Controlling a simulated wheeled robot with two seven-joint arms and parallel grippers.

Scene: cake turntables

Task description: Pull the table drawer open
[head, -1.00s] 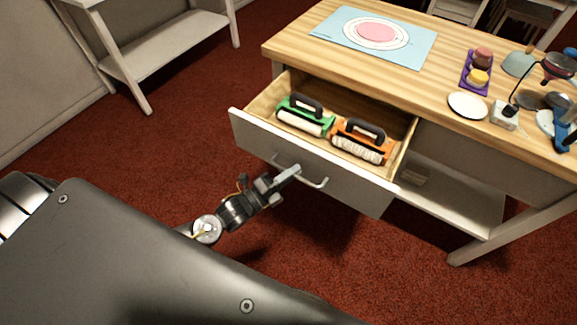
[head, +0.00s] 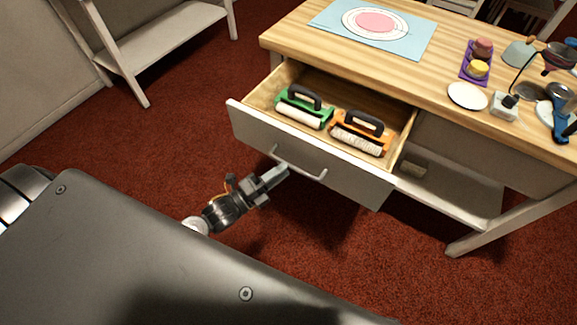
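The table drawer (head: 300,155) is pulled well out of the wooden-topped table, and its inside shows. Its grey bar handle (head: 308,175) is on the front panel. My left gripper (head: 281,172) is just in front of the panel, by the left part of the handle. Its fingertips look close to the bar; the view does not show whether they touch it or how far apart they are. In the drawer lie a green roller tool (head: 303,107) and an orange roller tool (head: 360,132), both with black handles. My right gripper is out of view.
On the tabletop (head: 310,62) are a blue mat (head: 330,20), a purple holder (head: 465,68), a white plate (head: 467,96) and several tools at the right. A lower shelf (head: 450,195) is under the table. Red carpet (head: 190,130) lies clear on the left.

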